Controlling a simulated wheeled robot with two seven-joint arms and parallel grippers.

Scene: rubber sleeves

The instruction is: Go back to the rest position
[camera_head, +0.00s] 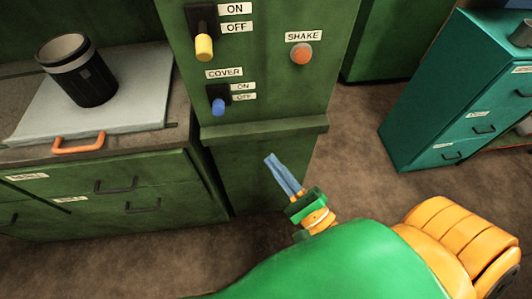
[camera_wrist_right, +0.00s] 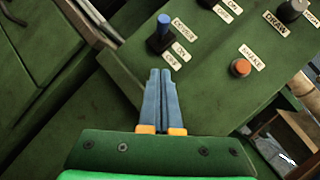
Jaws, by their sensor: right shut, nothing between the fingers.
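My right gripper (camera_head: 273,160) shows in the head view in front of the lower part of the green control panel (camera_head: 265,85). Its blue fingers are together with nothing between them. In the right wrist view, the shut fingers (camera_wrist_right: 163,75) point toward the panel, just below the blue cover switch (camera_wrist_right: 160,37), and appear apart from it. My green and orange right arm fills the lower right of the head view. My left gripper is not in view.
The panel holds a yellow-tipped lever (camera_head: 204,46), a blue-tipped lever (camera_head: 218,105) and an orange shake button (camera_head: 300,53). A black cylindrical container (camera_head: 80,75) stands on a grey lid with an orange handle (camera_head: 78,144) at left. A teal drawer cabinet (camera_head: 440,95) stands at right. Brown floor lies between.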

